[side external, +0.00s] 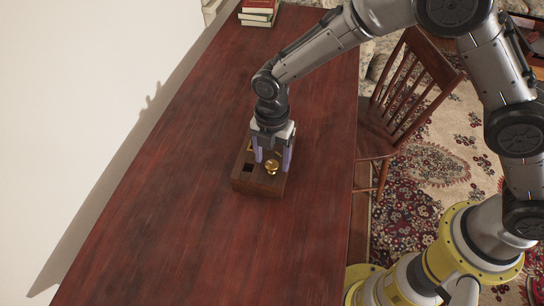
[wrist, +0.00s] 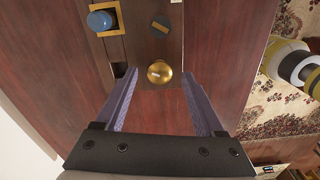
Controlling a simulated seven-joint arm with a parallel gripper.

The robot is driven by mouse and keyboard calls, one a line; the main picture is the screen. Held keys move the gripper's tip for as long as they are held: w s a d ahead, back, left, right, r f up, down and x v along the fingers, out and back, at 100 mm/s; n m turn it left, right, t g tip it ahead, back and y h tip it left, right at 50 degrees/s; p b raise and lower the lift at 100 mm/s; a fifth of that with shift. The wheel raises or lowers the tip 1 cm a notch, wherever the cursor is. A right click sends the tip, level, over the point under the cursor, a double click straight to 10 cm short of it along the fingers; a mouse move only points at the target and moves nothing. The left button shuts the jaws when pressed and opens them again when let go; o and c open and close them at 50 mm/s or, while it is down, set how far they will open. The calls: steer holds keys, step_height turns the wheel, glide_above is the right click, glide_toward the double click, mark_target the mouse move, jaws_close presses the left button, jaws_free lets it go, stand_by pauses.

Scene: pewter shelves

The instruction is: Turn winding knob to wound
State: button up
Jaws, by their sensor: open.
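A brass winding knob (side external: 272,166) sits on top of a small dark wooden box (side external: 258,186) on the table. In the wrist view the round knob (wrist: 159,72) lies between and just beyond the tips of my two fingers. My gripper (side external: 272,158) is over the box, pointing down, with its purple fingers apart. In the wrist view my gripper (wrist: 160,78) is open and empty, with one finger on each side of the knob. I cannot tell whether a fingertip touches the box. The knob's mark for wound is not readable.
Books (side external: 258,12) lie at the table's far end. A wooden chair (side external: 405,95) stands right. The table's front is clear.

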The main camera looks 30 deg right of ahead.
steer(key=shift+f, duration=0.2)
jaws_close()
stand_by(0.3)
